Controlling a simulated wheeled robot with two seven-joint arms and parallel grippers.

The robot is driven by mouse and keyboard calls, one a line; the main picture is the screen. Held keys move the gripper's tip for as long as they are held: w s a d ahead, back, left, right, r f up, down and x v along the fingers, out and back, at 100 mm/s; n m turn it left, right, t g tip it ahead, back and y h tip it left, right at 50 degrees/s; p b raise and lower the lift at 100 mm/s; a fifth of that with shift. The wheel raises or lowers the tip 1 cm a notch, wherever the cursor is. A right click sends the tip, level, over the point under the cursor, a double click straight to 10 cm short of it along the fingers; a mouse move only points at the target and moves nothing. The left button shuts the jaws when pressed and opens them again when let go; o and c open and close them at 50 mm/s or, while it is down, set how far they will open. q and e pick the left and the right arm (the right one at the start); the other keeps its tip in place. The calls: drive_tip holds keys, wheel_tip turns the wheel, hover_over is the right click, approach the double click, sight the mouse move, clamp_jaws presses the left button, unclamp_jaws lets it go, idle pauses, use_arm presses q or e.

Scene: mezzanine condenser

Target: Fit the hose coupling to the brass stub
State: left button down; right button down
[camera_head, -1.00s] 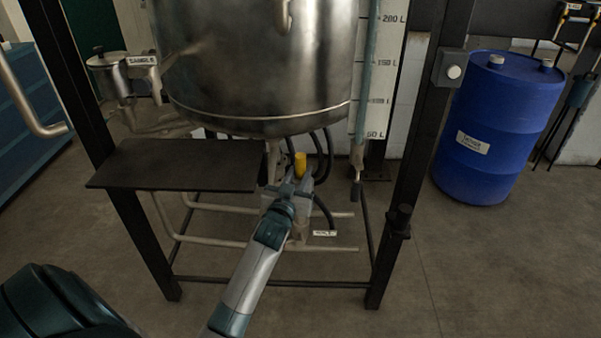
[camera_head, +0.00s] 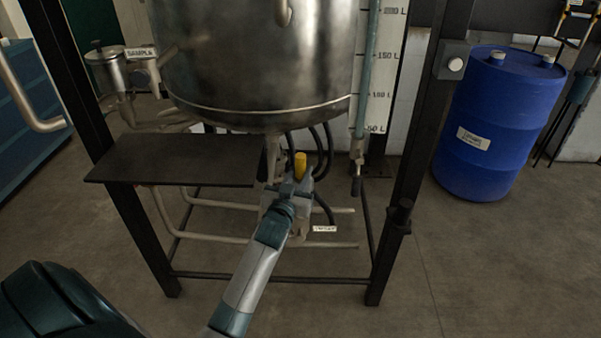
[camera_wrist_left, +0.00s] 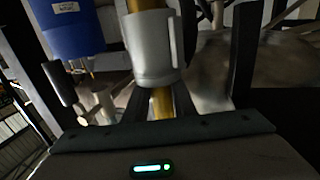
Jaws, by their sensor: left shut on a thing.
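My left gripper (camera_head: 299,186) reaches in under the steel vessel. It is shut on what I take to be the hose coupling, a grey sleeve (camera_wrist_left: 152,52) in the left wrist view, with yellow tube showing above and below it. In the head view a short yellow upright piece (camera_head: 300,163) stands up between the fingers. I cannot clearly make out the brass stub, nor tell whether the coupling touches it. My right gripper is not in view.
The steel vessel (camera_head: 258,75) hangs in a dark frame, with black hoses (camera_head: 322,150) below it. A dark shelf (camera_head: 175,160) lies left of the gripper. Pale pipes (camera_head: 215,238) run low behind my arm. A blue drum (camera_head: 500,120) stands right on open floor.

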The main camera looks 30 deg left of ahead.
use_arm(q)
drive_tip(key=shift+f+b, duration=0.45)
drive_tip(key=shift+f, duration=0.35)
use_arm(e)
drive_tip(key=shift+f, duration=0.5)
use_arm(q)
drive_tip(key=c, duration=1.4)
unclamp_jaws()
drive_tip(key=v, duration=1.7)
drive_tip(key=shift+s+b, duration=0.25)
drive_tip(key=shift+b, duration=0.05)
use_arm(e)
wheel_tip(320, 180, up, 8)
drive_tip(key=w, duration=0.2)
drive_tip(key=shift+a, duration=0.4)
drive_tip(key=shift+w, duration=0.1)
